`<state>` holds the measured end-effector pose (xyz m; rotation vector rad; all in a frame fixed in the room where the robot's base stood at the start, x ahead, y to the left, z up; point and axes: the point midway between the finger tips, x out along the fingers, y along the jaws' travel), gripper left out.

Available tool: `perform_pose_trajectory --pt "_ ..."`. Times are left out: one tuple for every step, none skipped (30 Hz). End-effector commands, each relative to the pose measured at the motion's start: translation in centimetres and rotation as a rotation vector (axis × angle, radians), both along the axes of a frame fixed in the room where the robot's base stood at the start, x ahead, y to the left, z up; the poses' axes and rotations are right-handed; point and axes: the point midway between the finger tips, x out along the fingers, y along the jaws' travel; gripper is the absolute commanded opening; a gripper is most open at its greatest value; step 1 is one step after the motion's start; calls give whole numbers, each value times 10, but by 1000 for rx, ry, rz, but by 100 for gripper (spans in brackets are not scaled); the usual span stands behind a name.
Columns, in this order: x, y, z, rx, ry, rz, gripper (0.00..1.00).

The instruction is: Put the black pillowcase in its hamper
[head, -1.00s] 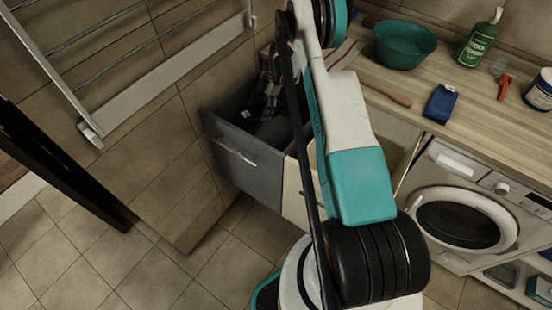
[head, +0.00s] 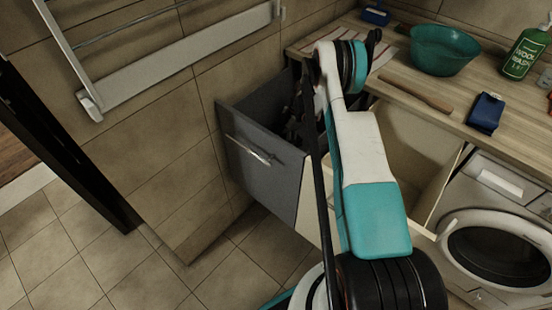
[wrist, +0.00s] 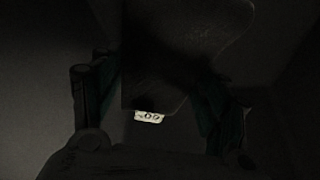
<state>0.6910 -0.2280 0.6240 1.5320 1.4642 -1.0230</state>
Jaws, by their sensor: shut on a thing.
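My gripper (wrist: 160,92) shows in the very dark wrist view with a finger on each side. A dark, soft-looking form (wrist: 180,45), which I take to be the black pillowcase, is between the fingers, and the gripper is shut on it. A small pale tag with dark marks (wrist: 148,116) shows at its lower edge. In the head view a grey-fronted pull-out hamper (head: 262,165) stands open at the end of the counter. My gripper is down inside its dark opening, mostly hidden by the hamper walls and my arm. The pillowcase cannot be made out there.
The wooden counter (head: 420,88) holds a teal bowl (head: 444,50), a green bottle (head: 525,53) and a blue packet (head: 486,112). A washing machine (head: 490,245) is at right. Floor at left is clear.

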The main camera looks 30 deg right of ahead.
Motion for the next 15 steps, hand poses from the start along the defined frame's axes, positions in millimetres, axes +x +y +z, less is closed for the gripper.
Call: perform_pose_trajectory --pt "0 0 -17 0 0 0 32" --pt "0 0 -24 0 0 0 32" --pt "0 0 -33 0 0 0 32" --pt "0 0 -39 0 0 0 32" --pt "0 0 -44 0 0 0 32" --pt "0 0 -51 0 0 0 32" --pt "0 0 -54 0 0 0 32" --pt "0 0 -58 0 0 0 32" --pt "0 0 -61 0 0 0 32" --pt "0 0 -63 0 0 0 32" --pt "0 0 -64 0 0 0 32" --pt "0 0 -65 0 0 0 32" --pt "0 1 -65 0 0 0 32" --pt "0 3 -65 0 0 1 32" --pt "0 6 -65 0 0 1 33"
